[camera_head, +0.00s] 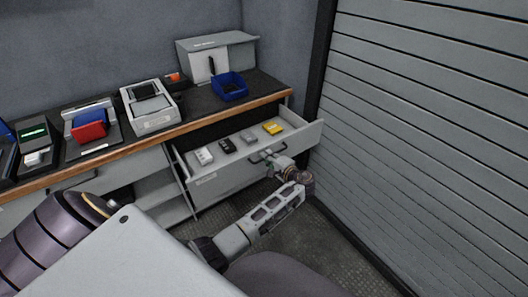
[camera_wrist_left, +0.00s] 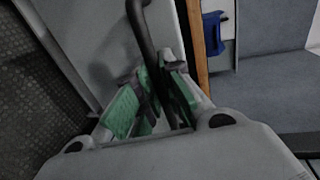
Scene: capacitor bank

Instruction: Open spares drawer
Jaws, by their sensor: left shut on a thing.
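The spares drawer (camera_head: 219,173) stands pulled out from under the counter, at the middle of the head view. Several small parts lie in it, among them a yellow one (camera_head: 273,128). My left gripper (camera_head: 269,158) is at the drawer's front, shut on its dark bar handle. In the left wrist view the green-padded fingers (camera_wrist_left: 152,100) close around the black handle (camera_wrist_left: 144,38). The drawer front (camera_wrist_left: 170,30) shows behind them. The fingertips are small and partly hidden in the head view. My right gripper is not in view.
The counter (camera_head: 200,119) above holds a blue bin (camera_head: 229,86), a white device (camera_head: 151,107) and a red item (camera_head: 89,127). A slatted shutter wall (camera_head: 420,130) stands close on the right. Open floor (camera_head: 300,240) lies in front of the drawer.

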